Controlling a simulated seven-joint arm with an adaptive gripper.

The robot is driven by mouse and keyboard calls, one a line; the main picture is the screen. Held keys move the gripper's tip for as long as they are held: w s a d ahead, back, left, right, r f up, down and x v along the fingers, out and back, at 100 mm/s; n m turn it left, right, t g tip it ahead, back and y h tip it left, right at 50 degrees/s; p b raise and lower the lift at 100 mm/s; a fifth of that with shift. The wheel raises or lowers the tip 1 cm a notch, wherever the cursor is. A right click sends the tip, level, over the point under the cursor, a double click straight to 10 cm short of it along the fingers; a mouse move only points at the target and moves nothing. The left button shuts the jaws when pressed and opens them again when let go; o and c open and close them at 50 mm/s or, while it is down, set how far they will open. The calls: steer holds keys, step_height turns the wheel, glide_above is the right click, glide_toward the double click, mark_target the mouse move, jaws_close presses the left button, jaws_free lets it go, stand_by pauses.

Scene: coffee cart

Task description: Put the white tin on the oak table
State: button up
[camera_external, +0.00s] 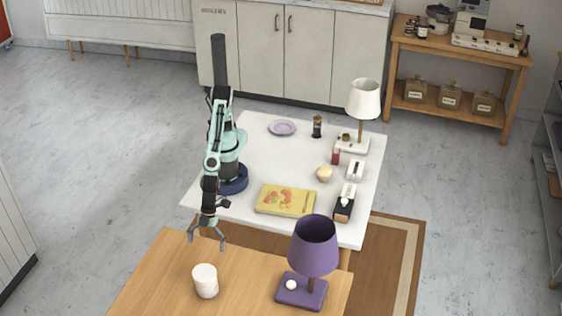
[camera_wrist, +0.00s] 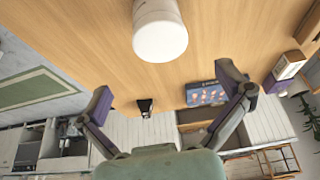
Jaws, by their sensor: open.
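The white tin (camera_external: 205,282) is a plain cylinder. It stands upright on a light wooden table (camera_external: 150,285), which looks like oak, at the front of the external view. In the wrist view the tin (camera_wrist: 160,38) is at the top centre, beyond my fingertips, on the wood surface (camera_wrist: 90,45). My gripper (camera_external: 207,243) hangs fingers down above the back edge of the wooden table. It is open and empty, behind the tin and apart from it. The wrist view shows my spread fingers (camera_wrist: 167,88) with nothing between them.
A purple lamp (camera_external: 313,250) stands right of the tin. Behind, a white table (camera_external: 270,165) bears a yellow picture board (camera_external: 286,200), a white lamp (camera_external: 362,100) and small items. The wrist view shows a blue picture box (camera_wrist: 205,95) and a small black item (camera_wrist: 145,106).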

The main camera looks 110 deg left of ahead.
steer(key=w+a+r+n+t+y, duration=0.2)
steer(key=w+a+r+n, duration=0.25)
steer(key=w+a, duration=0.7)
steer(key=a+r+n+y, duration=0.1)
steer(key=a+r+n, duration=0.2)
steer(key=a, duration=0.7)
steer(key=a+r+n+y, duration=0.1)
steer(key=a+r+n, duration=0.15)
steer(key=a, duration=0.75)
steer(key=s+a+n+g+y, duration=0.1)
steer(key=s+a+n+g, duration=0.1)
steer(key=s+a+n, duration=0.7)
steer(key=s+a, duration=0.4)
steer(key=a, duration=0.4)
steer(key=shift+a+f, duration=0.2)
steer(key=shift+f, duration=0.05)
